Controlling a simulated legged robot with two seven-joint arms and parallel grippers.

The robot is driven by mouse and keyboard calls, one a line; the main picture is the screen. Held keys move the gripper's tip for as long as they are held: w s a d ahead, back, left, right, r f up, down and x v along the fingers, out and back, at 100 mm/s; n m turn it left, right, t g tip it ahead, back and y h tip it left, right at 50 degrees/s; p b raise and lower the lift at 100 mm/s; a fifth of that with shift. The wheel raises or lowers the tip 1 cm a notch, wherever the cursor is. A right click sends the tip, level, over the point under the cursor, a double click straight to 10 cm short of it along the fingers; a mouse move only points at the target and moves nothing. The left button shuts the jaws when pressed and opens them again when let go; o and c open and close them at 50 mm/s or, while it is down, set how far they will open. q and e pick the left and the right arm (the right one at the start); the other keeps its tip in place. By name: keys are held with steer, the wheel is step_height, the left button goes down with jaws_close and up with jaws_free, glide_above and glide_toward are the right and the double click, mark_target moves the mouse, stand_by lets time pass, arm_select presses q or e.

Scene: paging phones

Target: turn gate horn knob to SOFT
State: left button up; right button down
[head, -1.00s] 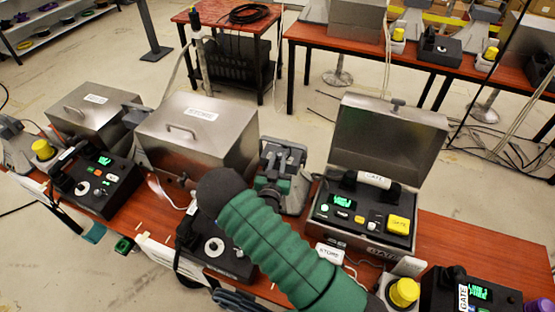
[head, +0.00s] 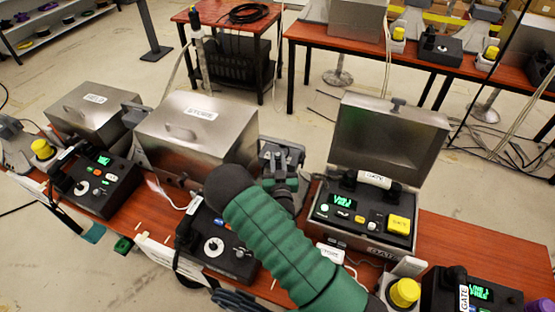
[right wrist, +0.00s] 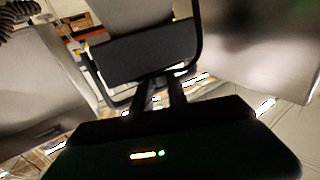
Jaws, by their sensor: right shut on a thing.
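A grey horn (head: 283,154) stands between the STORE box and the open GATE box. My right arm, in a green sleeve, reaches across the table to it. My right gripper (right wrist: 157,93) is at the horn's near side, shut on a small part there, which appears to be the horn's knob. The knob itself and its markings are hidden by the fingers and wrist. In the right wrist view the horn (right wrist: 140,50) with its dark bracket fills the upper middle, just beyond the fingers.
The GATE box (head: 388,140) stands open right of the horn, holding a phone panel. The closed STORE box (head: 200,150) is close on the left. A black desk phone (head: 222,240) lies left of my forearm. A yellow-topped button (head: 404,292) is at lower right.

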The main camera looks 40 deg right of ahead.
steer(key=c, duration=1.3)
jaws_free()
steer(key=shift+w+f, duration=0.1)
steer(key=b+v, duration=0.1)
steer(key=v, duration=1.5)
steer(key=shift+s+a+b, duration=0.3)
steer(key=shift+b, duration=0.05)
